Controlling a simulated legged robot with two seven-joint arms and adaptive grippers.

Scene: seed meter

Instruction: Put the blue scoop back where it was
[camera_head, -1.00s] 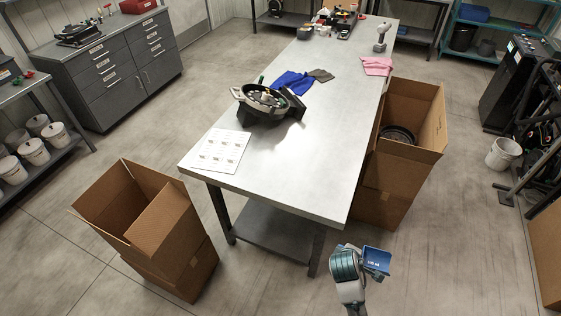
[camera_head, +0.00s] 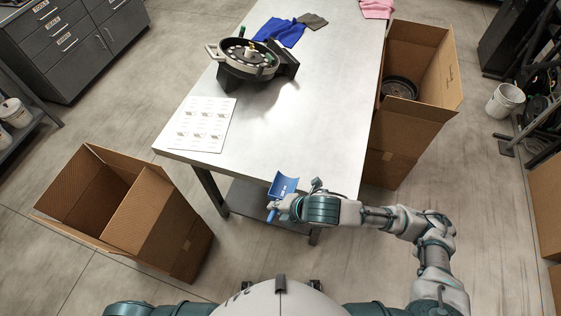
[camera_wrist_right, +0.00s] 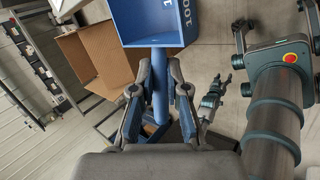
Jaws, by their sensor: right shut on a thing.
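The blue scoop (camera_head: 284,184) is held up by my right gripper (camera_head: 283,206) in front of the near edge of the workbench. In the right wrist view the blue scoop (camera_wrist_right: 157,22) has its bowl at the top, with white markings on its side. Its handle runs down between the two fingers of my right gripper (camera_wrist_right: 158,92), which are shut on it. My left gripper (camera_wrist_right: 211,97) shows small in the right wrist view; its jaw state is unclear. In the head view only a part of my left arm shows at the bottom left.
The workbench (camera_head: 316,123) carries a round seed meter (camera_head: 247,59), a printed sheet (camera_head: 203,123), a blue cloth (camera_head: 281,32) and a pink cloth (camera_head: 377,8). Open cardboard boxes stand to its left (camera_head: 156,217) and right (camera_head: 400,127). The bench's near right area is bare.

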